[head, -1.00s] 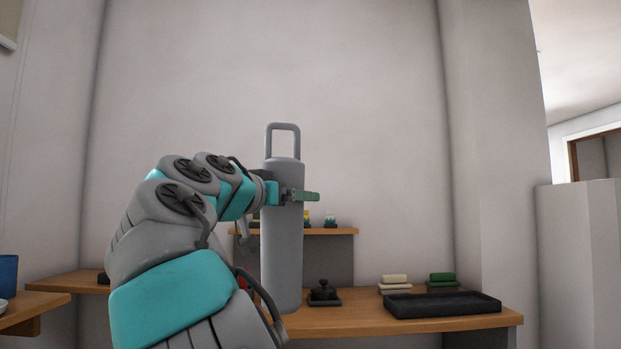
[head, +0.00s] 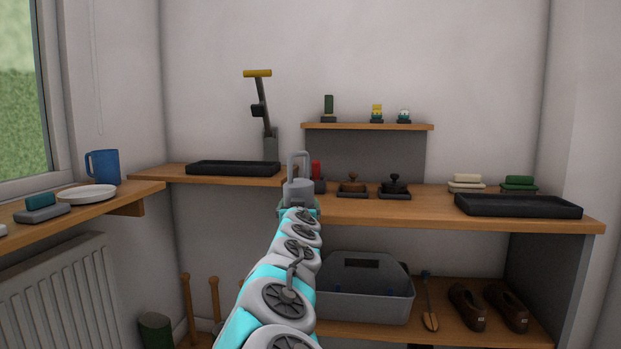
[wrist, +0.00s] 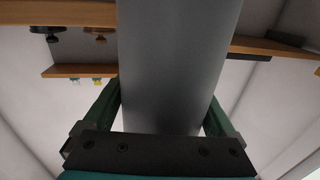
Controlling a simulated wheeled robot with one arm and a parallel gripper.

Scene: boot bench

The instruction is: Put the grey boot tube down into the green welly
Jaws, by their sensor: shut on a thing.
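The grey boot tube (head: 299,190), with a loop handle on top, is in my gripper (head: 299,209), in front of the bench. Only its upper part shows in the head view; my arm hides the rest. In the wrist view the tube (wrist: 175,65) fills the middle, between the two green fingers of my gripper (wrist: 165,112), which are shut on it. The green welly (head: 156,331) seems to be the dark green upright shape at the bottom left edge of the head view, mostly cut off. The tube is well apart from it, up and to the right.
A radiator (head: 60,290) and a side shelf with a blue mug (head: 103,167) and white plate (head: 87,194) are at left. Wooden posts (head: 190,300) stand right of the welly. The bench holds black trays (head: 518,207) and brushes; a grey caddy (head: 362,290) sits below.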

